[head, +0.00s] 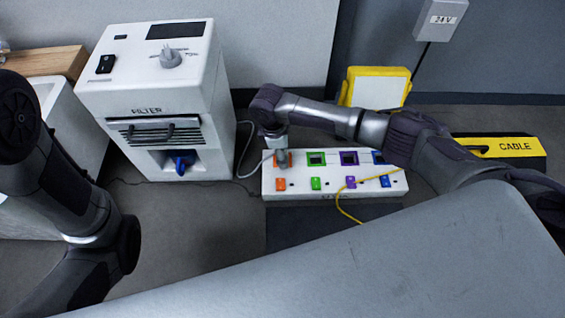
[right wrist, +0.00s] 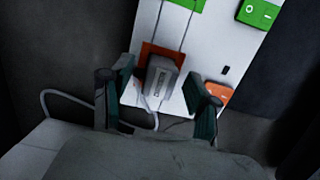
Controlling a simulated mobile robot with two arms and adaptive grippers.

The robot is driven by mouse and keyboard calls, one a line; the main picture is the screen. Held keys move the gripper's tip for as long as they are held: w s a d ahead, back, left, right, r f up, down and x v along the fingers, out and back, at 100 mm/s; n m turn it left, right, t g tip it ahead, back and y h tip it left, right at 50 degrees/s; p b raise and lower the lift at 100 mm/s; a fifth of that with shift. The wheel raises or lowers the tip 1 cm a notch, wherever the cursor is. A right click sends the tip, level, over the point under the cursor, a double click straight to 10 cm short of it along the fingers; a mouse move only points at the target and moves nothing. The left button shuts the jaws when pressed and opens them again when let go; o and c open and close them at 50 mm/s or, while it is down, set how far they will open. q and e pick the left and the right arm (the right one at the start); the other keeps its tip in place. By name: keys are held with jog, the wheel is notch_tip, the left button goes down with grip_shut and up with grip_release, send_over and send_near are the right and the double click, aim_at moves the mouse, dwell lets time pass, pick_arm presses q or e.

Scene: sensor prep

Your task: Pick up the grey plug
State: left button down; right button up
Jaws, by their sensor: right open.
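The grey plug (right wrist: 162,80) sits in the orange socket (right wrist: 147,52) at the end of the white power strip (right wrist: 210,40). In the head view the strip (head: 335,184) lies on the floor and the plug is mostly hidden by my right gripper (head: 281,156). In the right wrist view the two fingers of my right gripper (right wrist: 160,92) are apart, one on each side of the plug, with gaps showing on both sides. My left arm shows at the left of the head view, but its gripper is out of view.
The strip also has green, purple and blue sockets with matching switches. A yellow cable (head: 340,203) crosses its right part. A white filter machine (head: 150,90) stands to the left. A yellow-framed panel (head: 375,88) stands behind, and a yellow CABLE box (head: 500,147) is at right.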

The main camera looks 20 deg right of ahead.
jog(key=shift+f, duration=0.2)
grip_shut()
dwell(0.3)
